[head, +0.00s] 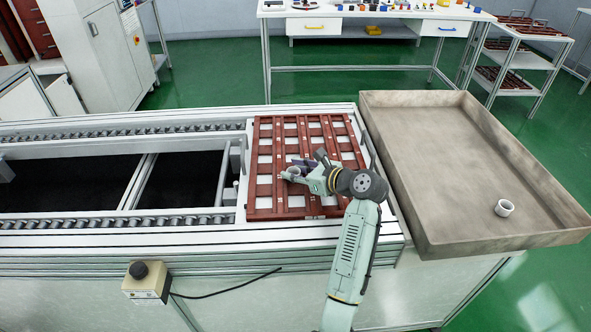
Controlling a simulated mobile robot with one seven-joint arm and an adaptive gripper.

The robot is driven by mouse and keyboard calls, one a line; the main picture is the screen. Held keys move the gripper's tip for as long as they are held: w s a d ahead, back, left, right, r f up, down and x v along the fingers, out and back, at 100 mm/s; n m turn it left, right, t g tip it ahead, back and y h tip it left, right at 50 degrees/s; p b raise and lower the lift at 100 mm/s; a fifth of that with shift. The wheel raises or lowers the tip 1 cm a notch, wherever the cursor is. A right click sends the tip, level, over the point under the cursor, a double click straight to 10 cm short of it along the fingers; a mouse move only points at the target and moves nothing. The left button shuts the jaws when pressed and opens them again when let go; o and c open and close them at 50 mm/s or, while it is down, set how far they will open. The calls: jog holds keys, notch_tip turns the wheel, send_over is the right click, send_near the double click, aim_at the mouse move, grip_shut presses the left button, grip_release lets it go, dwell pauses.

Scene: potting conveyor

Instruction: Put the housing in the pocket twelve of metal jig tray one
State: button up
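A reddish-brown jig tray (251,190) with a grid of pale pockets lies on the conveyor end. My gripper (293,171) reaches in from the right and is low over the middle of the jig tray, covering some of its pockets. A small pale grey shape shows at the fingertips; I cannot tell whether it is a held part or the fingers themselves. One white, cup-shaped housing (504,208) sits in the large metal bin at the right, apart from my gripper. Pocket numbers are not readable.
The shallow metal bin (480,244) stands right of the jig tray, with raised walls and mostly bare floor. A control box with a black knob (146,283) is at the conveyor's front. A workbench (350,12) and shelves stand behind.

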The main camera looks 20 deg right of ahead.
jog(key=shift+s+d+f, duration=0.1)
jog(key=shift+d+f, duration=0.05)
jog(key=shift+f, duration=0.7)
jog(key=shift+r, duration=0.25)
jog(key=shift+s+d+r, duration=0.15)
jog(key=shift+s+d, duration=0.05)
jog(key=shift+d, duration=0.05)
jog(key=b+v, duration=0.1)
jog(key=v, duration=0.4)
jog(key=r+b+v, duration=0.1)
jog(key=v, duration=0.5)
jog(key=shift+r+b, duration=0.1)
jog(key=shift+b, duration=0.2)
jog(key=shift+w, duration=0.1)
